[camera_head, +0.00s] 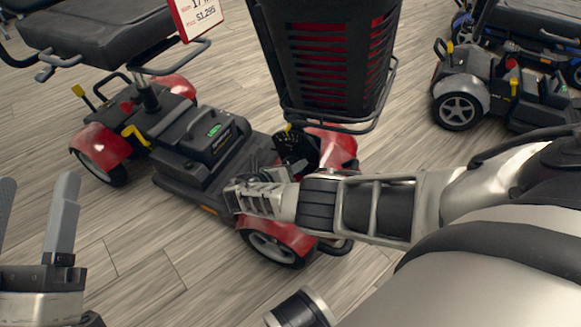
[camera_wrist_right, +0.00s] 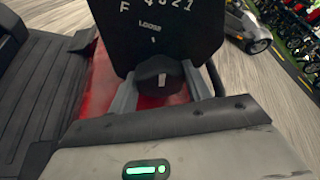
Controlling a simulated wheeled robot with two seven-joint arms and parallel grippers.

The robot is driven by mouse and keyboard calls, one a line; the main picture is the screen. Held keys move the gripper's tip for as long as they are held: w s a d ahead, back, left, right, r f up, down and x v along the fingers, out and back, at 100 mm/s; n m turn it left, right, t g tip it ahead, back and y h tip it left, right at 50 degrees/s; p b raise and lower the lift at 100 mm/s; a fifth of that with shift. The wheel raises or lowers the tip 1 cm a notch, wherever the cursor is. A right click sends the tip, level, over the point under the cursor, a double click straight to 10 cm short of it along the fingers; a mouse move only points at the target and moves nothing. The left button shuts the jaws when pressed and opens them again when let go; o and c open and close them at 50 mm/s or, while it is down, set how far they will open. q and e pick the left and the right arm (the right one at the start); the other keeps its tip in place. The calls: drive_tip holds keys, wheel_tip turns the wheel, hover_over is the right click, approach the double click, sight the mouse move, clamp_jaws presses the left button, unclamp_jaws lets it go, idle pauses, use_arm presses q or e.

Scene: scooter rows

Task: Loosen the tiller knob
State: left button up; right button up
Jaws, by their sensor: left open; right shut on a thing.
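The tiller knob (camera_wrist_right: 160,72) is dark and round with a short white mark pointing roughly up the picture in the right wrist view. It sits below a black plate (camera_wrist_right: 150,35) with white characters, the word LOOSE and a small tick. My right gripper (camera_wrist_right: 160,88) is shut on the knob, one grey finger on each side. In the head view my right gripper (camera_head: 243,192) reaches down to the red and black scooter's front, and the knob is not clear there. My left gripper (camera_head: 37,185) is open and empty at the lower left.
The red scooter has a black basket (camera_head: 325,60) above its front, a flat deck, a seat (camera_head: 100,35) and a price sign (camera_head: 195,15). Another scooter (camera_head: 480,95) stands at the right. Wooden floor (camera_head: 140,265) is clear in front.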

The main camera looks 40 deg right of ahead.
use_arm(q)
drive_tip(key=shift+r+m+h, duration=0.4)
drive_tip(key=shift+r+m, duration=0.05)
drive_tip(key=shift+m, duration=0.05)
use_arm(e)
drive_tip(key=o, duration=1)
use_arm(q)
drive_tip(key=shift+r, duration=0.1)
use_arm(e)
drive_tip(key=shift+r, duration=0.1)
